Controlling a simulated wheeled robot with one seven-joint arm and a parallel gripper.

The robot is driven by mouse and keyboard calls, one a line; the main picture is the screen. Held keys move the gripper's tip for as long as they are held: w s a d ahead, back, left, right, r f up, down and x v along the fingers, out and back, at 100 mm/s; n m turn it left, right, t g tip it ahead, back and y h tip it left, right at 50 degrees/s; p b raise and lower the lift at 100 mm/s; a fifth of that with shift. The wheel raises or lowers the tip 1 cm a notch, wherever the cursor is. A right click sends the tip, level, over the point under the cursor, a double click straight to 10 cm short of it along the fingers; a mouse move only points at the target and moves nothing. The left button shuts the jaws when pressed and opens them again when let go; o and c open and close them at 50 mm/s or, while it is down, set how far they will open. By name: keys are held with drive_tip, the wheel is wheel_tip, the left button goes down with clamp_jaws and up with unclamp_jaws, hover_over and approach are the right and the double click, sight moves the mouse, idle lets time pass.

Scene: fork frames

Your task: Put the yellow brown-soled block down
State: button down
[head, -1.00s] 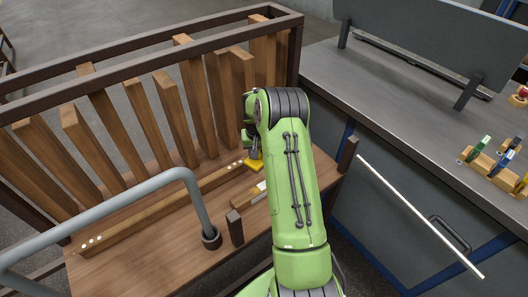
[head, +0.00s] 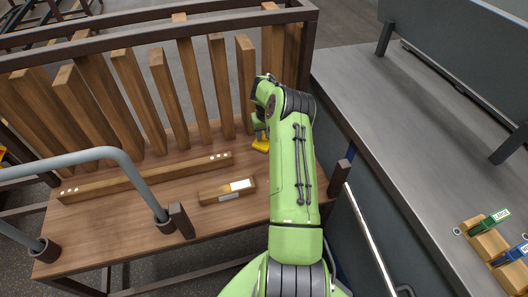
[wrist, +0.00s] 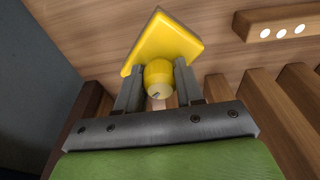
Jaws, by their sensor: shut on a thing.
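The yellow block (wrist: 165,42) shows in the wrist view as a flat, square yellow plate with a round yellow knob. My gripper (wrist: 158,76) has one finger on each side of the knob and is shut on it. In the head view the yellow block (head: 260,143) shows below my gripper (head: 258,124), over the right part of the wooden bench (head: 180,213), near the slats. My arm hides part of it. Its brown sole does not show clearly. I cannot tell whether the block touches the bench.
A long wooden bar (head: 140,180) with white dots lies on the bench. A short wooden piece (head: 226,191) with a white label lies in front. Upright slats (head: 165,85) line the back. A grey pipe rail (head: 70,160) stands left; a grey counter (head: 385,125) is right.

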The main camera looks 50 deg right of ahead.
wheel_tip(320, 180, down, 8)
drive_tip(key=shift+d+r+b, duration=0.1)
drive_tip(key=shift+r+b, duration=0.15)
drive_tip(key=shift+b, duration=0.75)
drive_tip(key=c, duration=0.7)
unclamp_jaws()
